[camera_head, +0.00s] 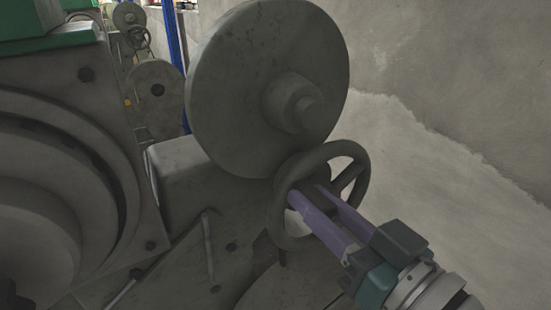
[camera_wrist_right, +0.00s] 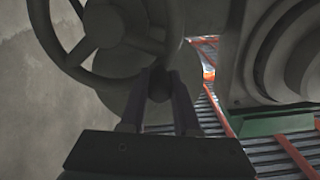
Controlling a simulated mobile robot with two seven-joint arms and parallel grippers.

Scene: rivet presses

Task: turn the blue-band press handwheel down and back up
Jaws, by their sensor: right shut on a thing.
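The dark grey spoked handwheel (camera_head: 364,180) stands tilted below and right of a large grey disc on the press. It also shows at the upper left of the right wrist view (camera_wrist_right: 100,27). My right gripper (camera_head: 307,195) reaches in from the lower right, its purple fingers at the handwheel's rim. In the right wrist view my right gripper (camera_wrist_right: 160,85) has its two fingers on either side of a dark rounded part of the wheel and is shut on it. The exact contact is dark there. No blue band is clearly visible on this press. My left gripper is out of view.
The large grey disc (camera_head: 265,85) is just above the handwheel. A big grey machine housing (camera_head: 115,130) fills the left. A blue post (camera_head: 173,35) and more machines stand behind. A pale concrete wall (camera_head: 450,70) closes the right side, with open floor before it.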

